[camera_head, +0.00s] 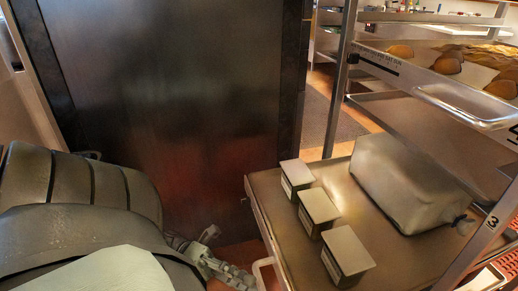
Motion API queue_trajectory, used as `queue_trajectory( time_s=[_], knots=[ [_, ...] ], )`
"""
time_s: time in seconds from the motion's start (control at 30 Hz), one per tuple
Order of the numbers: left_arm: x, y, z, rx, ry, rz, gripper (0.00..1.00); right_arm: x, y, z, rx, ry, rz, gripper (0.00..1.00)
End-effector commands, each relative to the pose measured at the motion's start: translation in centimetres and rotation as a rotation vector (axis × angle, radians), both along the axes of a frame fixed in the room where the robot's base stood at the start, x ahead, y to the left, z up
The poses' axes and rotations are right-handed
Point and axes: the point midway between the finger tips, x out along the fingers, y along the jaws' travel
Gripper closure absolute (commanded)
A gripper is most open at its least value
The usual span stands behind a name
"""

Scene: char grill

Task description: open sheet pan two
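A metal rack of sheet pans stands at the right. I cannot tell which pan is number two; a "3" is marked on the post near the lower pan. My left gripper (228,270) is at the bottom centre, just left of the lower handle. Its fingers are small and partly hidden, so opening and contact are unclear. My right gripper is out of view.
Several metal-topped boxes (318,206) and a grey wrapped block (408,184) are on the lower pan. An upper shelf (440,75) holds brown rounded food. A dark metal panel (180,100) stands at the back left. Some floor (320,122) shows between panel and rack.

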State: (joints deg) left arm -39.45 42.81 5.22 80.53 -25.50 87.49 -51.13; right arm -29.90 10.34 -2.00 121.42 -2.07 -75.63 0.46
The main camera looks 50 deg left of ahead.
Motion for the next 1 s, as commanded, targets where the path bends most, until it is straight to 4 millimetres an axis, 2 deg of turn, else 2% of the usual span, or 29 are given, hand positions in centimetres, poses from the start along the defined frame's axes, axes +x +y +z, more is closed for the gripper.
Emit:
queue_trajectory(
  time_s=[0.1, 0.27, 1.0],
  knots=[
    [-0.7, 1.6, -0.3, 0.002, 0.002, 0.001, 0.66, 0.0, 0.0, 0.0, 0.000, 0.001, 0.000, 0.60],
    [-1.2, 2.7, -0.4, 0.001, 0.000, 0.000, 0.66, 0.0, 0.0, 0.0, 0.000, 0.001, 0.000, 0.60],
    [-1.3, 2.8, -0.4, 0.000, 0.000, 0.000, 0.66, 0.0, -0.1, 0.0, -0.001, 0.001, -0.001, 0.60]
  ],
)
